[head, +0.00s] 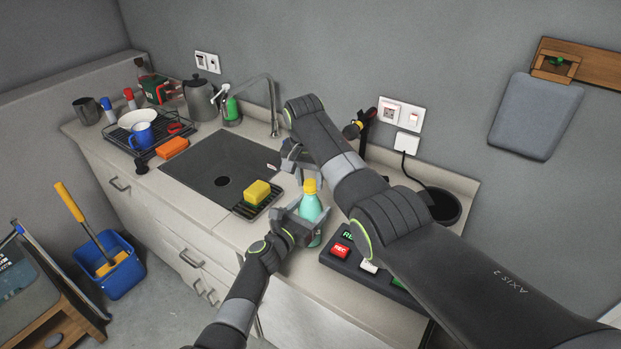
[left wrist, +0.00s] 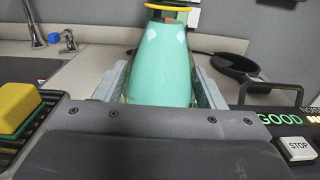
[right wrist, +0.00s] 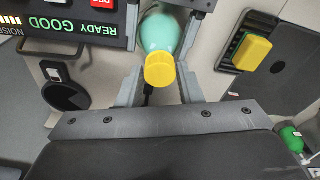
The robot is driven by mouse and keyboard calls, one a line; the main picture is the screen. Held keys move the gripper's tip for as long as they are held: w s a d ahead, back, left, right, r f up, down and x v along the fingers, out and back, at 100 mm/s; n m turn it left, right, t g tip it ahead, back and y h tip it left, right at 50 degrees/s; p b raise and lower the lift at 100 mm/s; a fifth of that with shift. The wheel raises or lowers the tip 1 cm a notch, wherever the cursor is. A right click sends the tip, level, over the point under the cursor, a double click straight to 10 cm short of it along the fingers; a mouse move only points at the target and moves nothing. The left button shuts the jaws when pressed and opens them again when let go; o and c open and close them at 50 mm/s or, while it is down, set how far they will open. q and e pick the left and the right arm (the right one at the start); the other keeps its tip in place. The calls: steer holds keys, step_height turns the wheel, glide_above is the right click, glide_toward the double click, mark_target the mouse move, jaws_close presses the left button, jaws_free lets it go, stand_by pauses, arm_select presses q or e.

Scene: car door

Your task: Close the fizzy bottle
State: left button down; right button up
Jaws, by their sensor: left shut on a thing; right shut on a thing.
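The fizzy bottle (head: 311,211) is teal and stands upright on the counter, right of the sink. It also shows in the left wrist view (left wrist: 160,70). My left gripper (head: 307,224) is shut around its body, one finger on each side. The yellow cap (head: 310,186) is at the bottle's top and shows from above in the right wrist view (right wrist: 160,72). My right gripper (head: 302,172) comes from above and is shut on the cap, its fingers at either side. Whether the cap is fully seated cannot be told.
A control panel (head: 340,263) with lit signs and buttons lies right of the bottle. A yellow sponge (head: 257,191) sits on a black rack to the left, beside the dark sink (head: 215,165). A black round pan (head: 441,205) is at the back right.

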steer(key=m, duration=0.5)
steer(key=shift+w+a+m+h, duration=0.1)
steer(key=shift+m+h, duration=0.3)
steer(key=o, duration=0.9)
steer(key=shift+r, duration=2.25)
steer(key=o, duration=0.6)
